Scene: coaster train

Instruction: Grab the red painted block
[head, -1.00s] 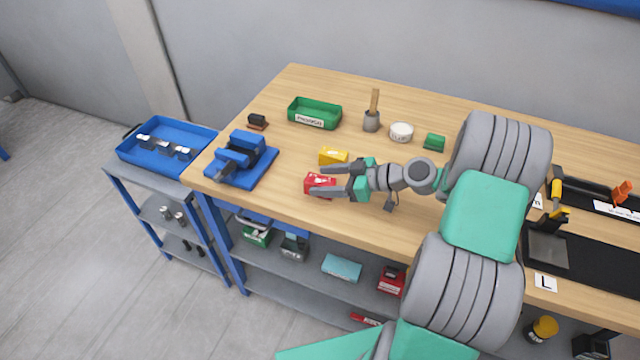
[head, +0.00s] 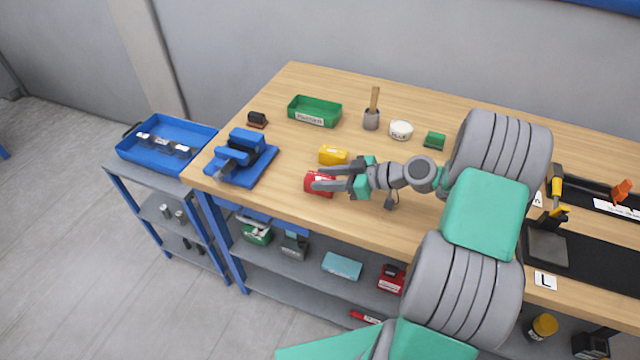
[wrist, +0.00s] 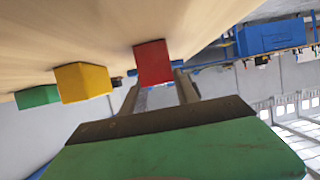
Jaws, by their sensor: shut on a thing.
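The red painted block (head: 319,184) is on the wooden bench near its front edge. It also shows in the wrist view (wrist: 153,62), at the far end of the fingers. My gripper (head: 330,178) comes from the right and is shut on the red block, with a finger along each side. In the wrist view the fingers of my gripper (wrist: 160,85) reach to the block. Part of the block is hidden behind the fingers in the head view.
A yellow block (head: 333,155) stands close behind my gripper. A green block (head: 434,140), a white tub (head: 401,130), a pot with a stick (head: 371,120) and a green tray (head: 315,111) are farther back. A blue vise (head: 241,157) stands left.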

